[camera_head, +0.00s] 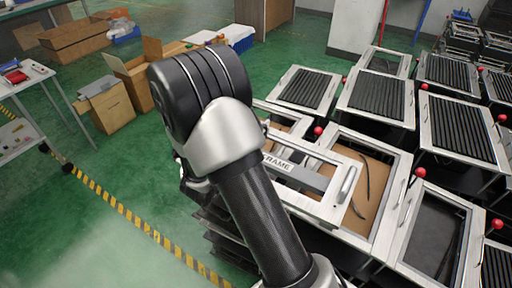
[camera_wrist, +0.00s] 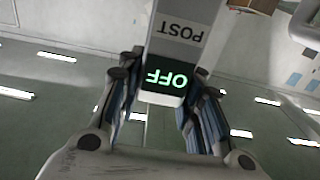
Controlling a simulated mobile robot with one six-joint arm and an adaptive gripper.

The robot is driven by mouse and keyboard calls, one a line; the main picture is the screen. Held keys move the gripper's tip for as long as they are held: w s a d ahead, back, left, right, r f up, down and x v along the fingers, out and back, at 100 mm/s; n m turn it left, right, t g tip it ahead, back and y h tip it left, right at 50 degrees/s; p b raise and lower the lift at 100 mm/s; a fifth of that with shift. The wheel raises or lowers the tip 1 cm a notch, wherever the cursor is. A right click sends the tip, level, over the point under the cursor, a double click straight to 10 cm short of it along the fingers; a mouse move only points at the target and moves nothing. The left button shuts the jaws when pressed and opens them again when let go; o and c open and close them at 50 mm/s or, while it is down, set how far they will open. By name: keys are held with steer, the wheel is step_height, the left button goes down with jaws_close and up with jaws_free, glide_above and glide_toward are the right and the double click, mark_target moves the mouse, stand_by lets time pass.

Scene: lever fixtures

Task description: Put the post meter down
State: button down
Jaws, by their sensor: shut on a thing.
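The post meter (camera_wrist: 181,32) is a pale upright-sided body with the word POST on it and a dark display (camera_wrist: 166,79) that reads OFF in green; both appear upside down in the wrist view. My gripper (camera_wrist: 163,97) is shut on it, with one blue-padded finger on each side of the display end. The far end of the meter runs out of the top of the wrist view. In the head view my arm hides my gripper and the meter.
Several white-framed lever fixtures (camera_head: 375,93) with red knobs (camera_head: 424,87) fill the right. One nearer tray (camera_head: 383,220) has a brown bed, and a label reading FRAME (camera_head: 277,163) shows beside it. Boxes (camera_head: 112,107) and a table (camera_head: 22,82) stand left. Green floor (camera_head: 110,165) is open.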

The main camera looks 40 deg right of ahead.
steer(key=shift+f+b, duration=0.75)
steer(key=shift+f, duration=2.1)
steer(key=shift+f, duration=0.1)
steer(key=shift+f, duration=0.15)
steer(key=c, duration=1.1)
jaws_free()
